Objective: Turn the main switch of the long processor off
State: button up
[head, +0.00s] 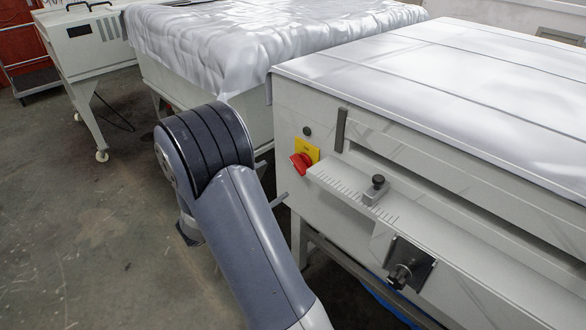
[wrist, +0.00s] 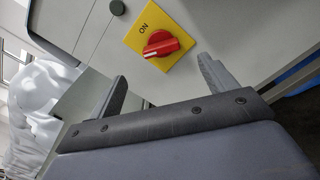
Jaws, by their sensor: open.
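The main switch is a red rotary knob (head: 301,163) on a yellow plate (head: 312,150) at the left end of the long processor's (head: 340,205) front. In the wrist view the red knob (wrist: 161,44) and yellow plate (wrist: 158,20) show large, with the word ON printed beside the knob. My gripper (wrist: 163,78) is open and empty. Its two fingers are spread wide, one at the left and one to the right of the knob. The fingers appear apart from the knob. In the head view my arm hides most of the gripper.
A dark round button (head: 307,131) sits above the switch. A ruled ledge (head: 350,193) with a black-knobbed stop (head: 375,188) juts out to its right, above a black crank mount (head: 408,262). A sheet-covered unit (head: 240,45) stands behind.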

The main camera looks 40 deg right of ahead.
aim_at(295, 166)
jog(key=d, duration=0.9)
jog(key=shift+w+d, duration=0.25)
jog(key=shift+w, duration=0.1)
jog(key=c, duration=1)
jog(key=shift+r+n, duration=0.1)
jog(key=shift+n, duration=0.3)
jog(key=shift+n+p, duration=0.95)
jog(key=shift+n, duration=0.05)
jog(key=shift+w+n+p, duration=0.1)
jog(key=shift+n+p, duration=1.15)
jog(key=shift+n, duration=0.65)
